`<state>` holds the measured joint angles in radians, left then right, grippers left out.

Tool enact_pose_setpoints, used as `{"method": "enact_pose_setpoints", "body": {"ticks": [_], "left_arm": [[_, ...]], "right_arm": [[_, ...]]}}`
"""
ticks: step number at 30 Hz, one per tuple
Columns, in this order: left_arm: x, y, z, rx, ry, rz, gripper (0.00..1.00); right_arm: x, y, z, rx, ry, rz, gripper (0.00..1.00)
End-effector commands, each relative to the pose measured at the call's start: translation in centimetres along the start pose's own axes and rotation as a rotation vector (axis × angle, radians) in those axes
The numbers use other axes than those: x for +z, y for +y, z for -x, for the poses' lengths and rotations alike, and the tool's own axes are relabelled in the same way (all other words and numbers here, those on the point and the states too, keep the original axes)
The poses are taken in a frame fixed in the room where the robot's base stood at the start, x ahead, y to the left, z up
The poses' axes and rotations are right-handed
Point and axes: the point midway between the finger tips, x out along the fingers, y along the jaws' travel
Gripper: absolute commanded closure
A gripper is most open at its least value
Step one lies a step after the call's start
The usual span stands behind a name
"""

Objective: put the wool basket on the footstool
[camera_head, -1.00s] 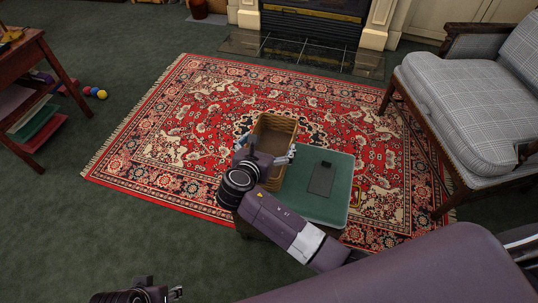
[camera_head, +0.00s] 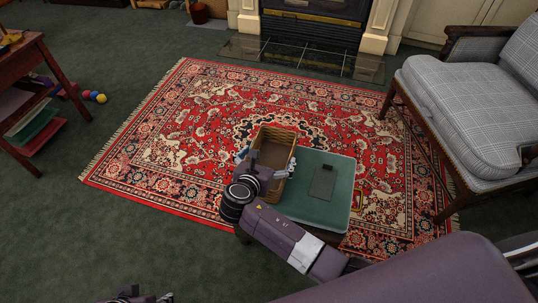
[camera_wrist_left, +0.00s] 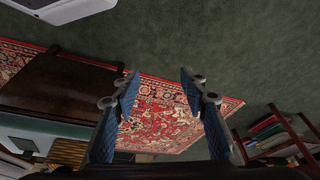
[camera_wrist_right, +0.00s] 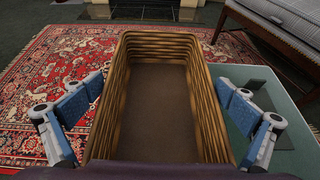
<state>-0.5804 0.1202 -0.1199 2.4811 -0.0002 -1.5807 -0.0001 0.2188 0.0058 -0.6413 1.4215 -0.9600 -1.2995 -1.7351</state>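The wool basket (camera_head: 275,133) is a brown wicker box, open on top, with a plain brown inside. It appears upright over the left part of the green-topped footstool (camera_head: 318,209); its underside is hidden. The right wrist view shows the basket (camera_wrist_right: 160,45) straight ahead and the green footstool top (camera_wrist_right: 292,150) to its right. My right gripper (camera_head: 266,158) is open, its blue fingers (camera_wrist_right: 160,85) on either side of the basket with gaps to the walls. My left gripper (camera_wrist_left: 160,76) is open and empty, away from the basket; it barely shows at the head view's bottom edge.
A flat dark grey item (camera_head: 323,180) lies on the footstool top. A patterned red rug (camera_head: 190,120) surrounds the stool. A checked armchair (camera_head: 465,110) stands right, a fireplace (camera_head: 310,30) behind, and a wooden shelf table (camera_head: 25,90) left with coloured balls (camera_head: 95,96) nearby.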

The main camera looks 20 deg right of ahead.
Motion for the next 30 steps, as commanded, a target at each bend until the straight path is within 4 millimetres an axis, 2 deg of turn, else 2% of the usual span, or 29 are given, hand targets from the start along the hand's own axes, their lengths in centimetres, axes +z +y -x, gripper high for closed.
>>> {"method": "enact_pose_setpoints", "body": {"ticks": [9, 13, 24, 30], "left_arm": [[0.0, 0.0, 0.0, 0.000, 0.000, 0.000, 0.60], [-0.3, 0.0, 0.3, 0.000, 0.004, 0.000, 0.60], [0.5, 0.3, -6.3, 0.007, -0.038, -0.004, 0.60], [1.3, 0.5, -8.8, 0.009, -0.050, -0.006, 0.60]], "right_arm": [[0.2, 0.0, 0.1, 0.001, 0.000, -0.002, 0.00], [0.3, 0.0, 1.6, 0.002, 0.001, 0.000, 0.00], [0.4, 0.0, 8.3, 0.001, 0.003, -0.001, 0.00], [0.3, 0.0, 11.0, 0.000, 0.001, -0.001, 0.00]]}}
